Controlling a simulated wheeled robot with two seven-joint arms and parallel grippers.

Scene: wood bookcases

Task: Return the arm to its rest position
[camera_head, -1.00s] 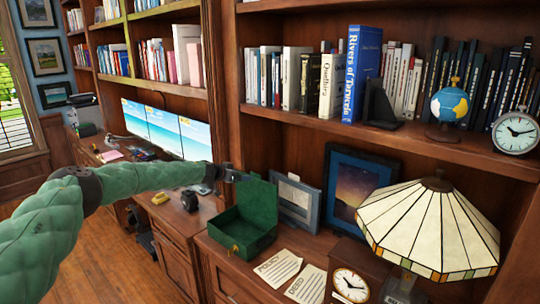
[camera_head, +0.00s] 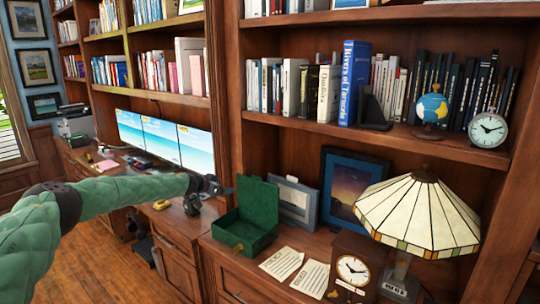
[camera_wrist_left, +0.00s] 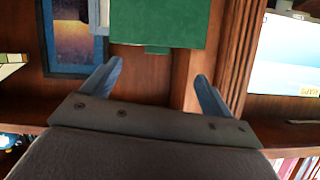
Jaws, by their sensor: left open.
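My left arm, in a green quilted sleeve, comes in from the left in the head view. My left gripper (camera_head: 220,188) is at the left side of the open green box (camera_head: 247,231), which stands on the cabinet top with its lid up. In the left wrist view the two fingers (camera_wrist_left: 158,85) are spread apart with nothing between them. The green box (camera_wrist_left: 160,22) shows there beyond the fingertips, at the top of the picture. My right gripper is not in view.
Right of the box stand picture frames, papers (camera_head: 282,262), a wooden clock (camera_head: 352,270) and a stained-glass lamp (camera_head: 420,215). Monitors (camera_head: 163,138) and a desk lie to the left. A shelf with books and a globe (camera_head: 432,108) is above. Open floor (camera_head: 95,265) lies below the arm.

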